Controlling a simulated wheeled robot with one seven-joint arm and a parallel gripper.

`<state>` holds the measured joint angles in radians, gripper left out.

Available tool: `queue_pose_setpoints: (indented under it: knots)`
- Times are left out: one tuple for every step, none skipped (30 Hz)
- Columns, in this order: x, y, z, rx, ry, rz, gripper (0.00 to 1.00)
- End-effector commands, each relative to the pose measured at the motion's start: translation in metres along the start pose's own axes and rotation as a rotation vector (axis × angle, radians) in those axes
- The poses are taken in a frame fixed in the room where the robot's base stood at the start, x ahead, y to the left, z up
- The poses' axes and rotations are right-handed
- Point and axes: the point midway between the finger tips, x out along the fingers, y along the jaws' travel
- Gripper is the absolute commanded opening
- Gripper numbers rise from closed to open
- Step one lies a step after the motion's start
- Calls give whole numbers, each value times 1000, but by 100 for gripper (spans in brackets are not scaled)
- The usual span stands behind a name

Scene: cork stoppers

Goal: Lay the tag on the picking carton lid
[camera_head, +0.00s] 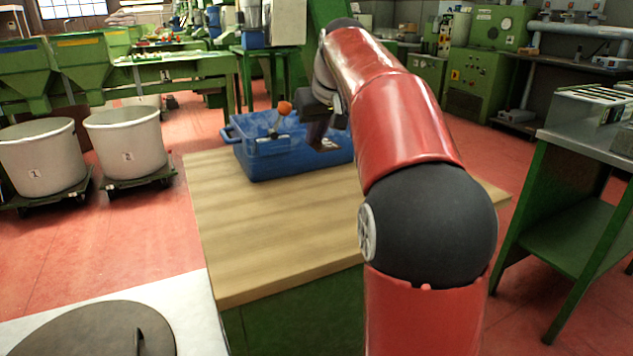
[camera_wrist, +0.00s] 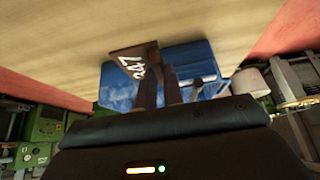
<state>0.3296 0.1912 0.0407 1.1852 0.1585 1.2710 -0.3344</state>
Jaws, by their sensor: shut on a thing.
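My gripper (camera_head: 320,133) is shut on a small brown tag (camera_wrist: 133,62) with white figures. The tag sticks out beyond the fingertips in the wrist view. In the head view the tag (camera_head: 325,145) shows as a small flat piece under my gripper, in front of the blue carton's right part. The blue carton (camera_head: 288,165) stands on the wooden table; it also shows behind the fingers in the wrist view (camera_wrist: 118,88). Its lid is partly hidden by my gripper and arm. I cannot tell whether the tag touches the carton.
An orange-ended object (camera_head: 285,107) shows at the carton's top. The wooden tabletop (camera_head: 255,230) is bare in front of the carton. Two white tubs (camera_head: 128,145) stand on the floor at the left. A green-framed metal bench (camera_head: 590,145) stands at the right.

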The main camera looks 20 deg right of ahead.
Motion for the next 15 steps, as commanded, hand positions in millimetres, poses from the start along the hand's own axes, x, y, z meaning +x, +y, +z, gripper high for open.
queue_pose_setpoints:
  knots:
    - [16,0,10,2,-5,-1,0]
    - [23,0,14,1,-4,-2,0]
    - [32,0,20,1,-4,-2,0]
    - [38,0,23,0,-2,-1,0]
    - [44,0,26,0,-3,-2,0]
    - [51,0,30,0,-3,-2,0]
    - [55,0,32,0,-2,-1,0]
    - [59,0,34,1,-2,-2,0]
    - [63,0,36,1,-1,-1,0]
    - [65,0,38,1,0,-1,0]
    - [67,0,39,1,0,-1,0]
    - [69,0,40,1,0,-1,0]
    - [70,0,40,1,0,-1,0]
    - [73,0,42,1,0,-1,0]
    - [77,0,45,1,-1,-1,0]
